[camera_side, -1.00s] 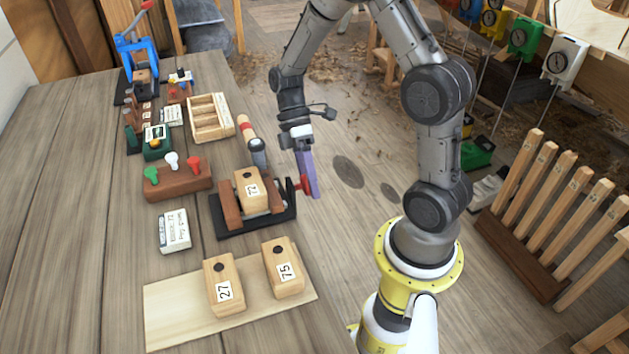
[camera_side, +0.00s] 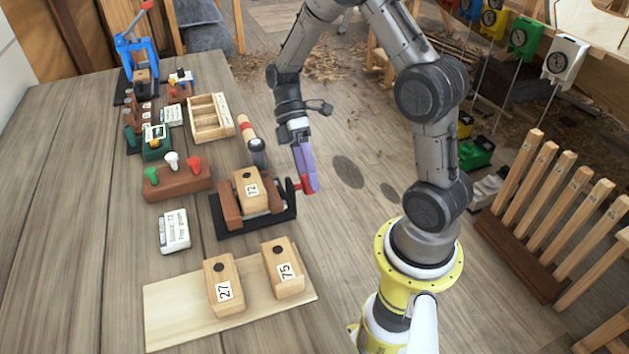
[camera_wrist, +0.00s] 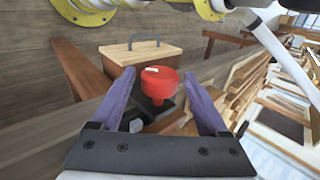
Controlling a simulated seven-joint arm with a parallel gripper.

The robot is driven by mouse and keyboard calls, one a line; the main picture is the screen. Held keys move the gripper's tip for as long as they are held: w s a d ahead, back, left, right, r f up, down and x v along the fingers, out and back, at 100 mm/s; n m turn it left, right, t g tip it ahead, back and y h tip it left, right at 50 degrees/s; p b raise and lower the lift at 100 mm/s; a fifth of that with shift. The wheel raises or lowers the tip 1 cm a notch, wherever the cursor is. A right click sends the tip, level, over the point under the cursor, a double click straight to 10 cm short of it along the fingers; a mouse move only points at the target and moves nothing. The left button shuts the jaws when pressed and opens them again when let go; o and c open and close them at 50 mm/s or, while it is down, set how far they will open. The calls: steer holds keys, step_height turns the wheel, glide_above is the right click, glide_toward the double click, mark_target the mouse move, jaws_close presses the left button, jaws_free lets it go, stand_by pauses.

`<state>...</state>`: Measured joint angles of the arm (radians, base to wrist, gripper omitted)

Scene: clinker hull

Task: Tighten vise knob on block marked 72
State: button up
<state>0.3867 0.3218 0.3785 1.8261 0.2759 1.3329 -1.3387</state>
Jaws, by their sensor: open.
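The wooden block marked 72 (camera_side: 247,196) sits between the brown jaws of a dark vise (camera_side: 258,222) near the table's right edge. The vise's red knob (camera_side: 304,185) is at its right end, beyond the table edge. My gripper (camera_side: 308,187) is at the knob, fingers pointing down. In the wrist view the red knob (camera_wrist: 159,84), with a white mark on top, shows between the two open purple fingers of my gripper (camera_wrist: 160,92). Gaps show on both sides of the knob; I cannot tell the exact depth. The fingers partly hide the knob in the side view.
Blocks 27 (camera_side: 224,285) and 75 (camera_side: 283,270) stand on a pale board (camera_side: 170,312). A rack with green, white and red pegs (camera_side: 178,183) and a written card (camera_side: 174,231) are to the left.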

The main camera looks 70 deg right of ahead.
steer(key=shift+v, duration=2.8)
steer(key=s+a+h, duration=0.1)
steer(key=h, duration=0.1)
steer(key=s+a+r+h, duration=0.1)
steer(key=s+h, duration=0.1)
steer(key=shift+s+a, duration=0.1)
steer(key=shift+a, duration=0.05)
steer(key=s+a+r+t+h, duration=0.2)
steer(key=s+a+t+h, duration=0.15)
steer(key=t+h, duration=0.45)
steer(key=shift+w+d+f+t+y, duration=0.25)
steer(key=shift+w+d+f+y, duration=0.25)
steer(key=shift+f, duration=0.85)
steer(key=shift+w+d+f+t+y, duration=0.3)
steer(key=shift+w+f, duration=0.35)
steer(key=shift+f, duration=0.7)
steer(key=shift+w+d+f+t+y, duration=0.25)
steer(key=shift+w+d+f+y, duration=0.25)
steer(key=shift+f, duration=0.85)
steer(key=shift+a, duration=0.1)
